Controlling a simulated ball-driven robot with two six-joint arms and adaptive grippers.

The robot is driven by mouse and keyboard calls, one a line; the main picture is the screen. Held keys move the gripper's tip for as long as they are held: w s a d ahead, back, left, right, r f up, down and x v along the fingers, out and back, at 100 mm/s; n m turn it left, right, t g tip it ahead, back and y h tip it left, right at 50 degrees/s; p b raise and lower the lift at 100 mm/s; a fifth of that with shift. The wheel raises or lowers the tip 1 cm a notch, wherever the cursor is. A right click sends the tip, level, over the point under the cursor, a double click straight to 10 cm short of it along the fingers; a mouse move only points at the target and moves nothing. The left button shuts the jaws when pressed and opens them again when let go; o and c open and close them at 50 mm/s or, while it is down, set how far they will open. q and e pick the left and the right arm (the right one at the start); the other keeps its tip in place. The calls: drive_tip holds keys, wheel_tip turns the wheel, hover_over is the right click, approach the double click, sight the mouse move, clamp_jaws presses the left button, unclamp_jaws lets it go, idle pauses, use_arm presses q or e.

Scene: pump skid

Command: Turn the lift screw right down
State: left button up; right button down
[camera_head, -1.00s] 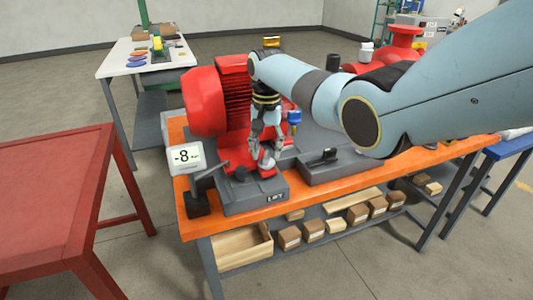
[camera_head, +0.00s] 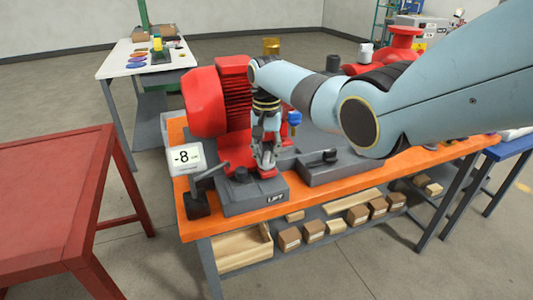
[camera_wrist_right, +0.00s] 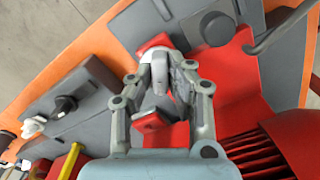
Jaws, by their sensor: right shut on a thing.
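A dark round knob (camera_head: 241,175) stands on the block just left of the gripper and also shows in the wrist view (camera_wrist_right: 217,28). A white display (camera_head: 186,157) left of the block reads -8; its unit is too small to read. My left gripper is not in view.
The red ribbed motor (camera_head: 207,102) stands close behind the gripper. A grey block with a black knob (camera_head: 330,156) is on the right of the orange bench (camera_head: 236,219). A dark lever (camera_head: 211,171) stands by the display. A red table (camera_head: 55,190) is at left.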

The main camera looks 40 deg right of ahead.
drive_tip(key=n+p, duration=0.2)
drive_tip(key=n, duration=0.2)
drive_tip(key=shift+n, duration=0.4)
drive_tip(key=n, duration=0.2)
drive_tip(key=shift+n, duration=0.3)
drive_tip(key=n+p, duration=0.1)
drive_tip(key=n, duration=0.2)
drive_tip(key=shift+n, duration=0.4)
drive_tip(key=n, duration=1.2)
drive_tip(key=shift+n+p, duration=0.3)
drive_tip(key=shift+p, duration=0.05)
drive_tip(key=c, duration=1.3)
unclamp_jaws()
